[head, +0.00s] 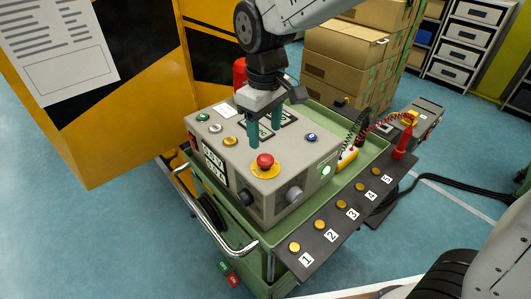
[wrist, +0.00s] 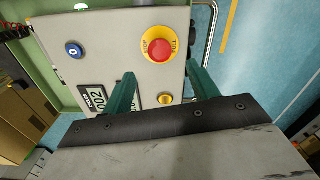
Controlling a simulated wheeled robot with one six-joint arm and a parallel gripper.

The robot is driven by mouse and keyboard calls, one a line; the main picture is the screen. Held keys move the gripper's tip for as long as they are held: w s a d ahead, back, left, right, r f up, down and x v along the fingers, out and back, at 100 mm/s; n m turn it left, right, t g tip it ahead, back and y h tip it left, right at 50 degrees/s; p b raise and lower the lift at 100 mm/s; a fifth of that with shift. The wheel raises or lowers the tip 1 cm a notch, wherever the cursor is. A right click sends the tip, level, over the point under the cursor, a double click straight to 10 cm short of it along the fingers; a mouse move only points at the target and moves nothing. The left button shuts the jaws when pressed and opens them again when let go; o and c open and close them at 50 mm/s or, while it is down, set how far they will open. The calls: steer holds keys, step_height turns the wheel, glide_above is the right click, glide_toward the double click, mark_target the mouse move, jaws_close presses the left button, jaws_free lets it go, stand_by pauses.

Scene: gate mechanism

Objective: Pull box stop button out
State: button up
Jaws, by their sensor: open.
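The stop button (head: 265,161) is a red mushroom head on a yellow ring, on top of the grey control box (head: 222,123) near its front corner. In the wrist view the stop button (wrist: 159,50) is at the top centre, with its yellow ring and lettering around it. My gripper (head: 264,137) points down over the box, behind the stop button in the head view. In the wrist view its two green fingers (wrist: 160,82) are spread apart with nothing between them that they touch. The fingers are apart from the button.
A blue button (head: 311,137) and a yellow button (head: 230,141) sit on the same box top; displays lie behind the fingers. The box stands in a green cart (head: 376,143) with a numbered black strip (head: 325,235) in front. Cardboard boxes (head: 345,55) stand behind.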

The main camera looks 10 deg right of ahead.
mark_target(265, 158)
step_height(265, 158, down, 7)
steer(key=shift+f, duration=0.2)
stand_by(0.3)
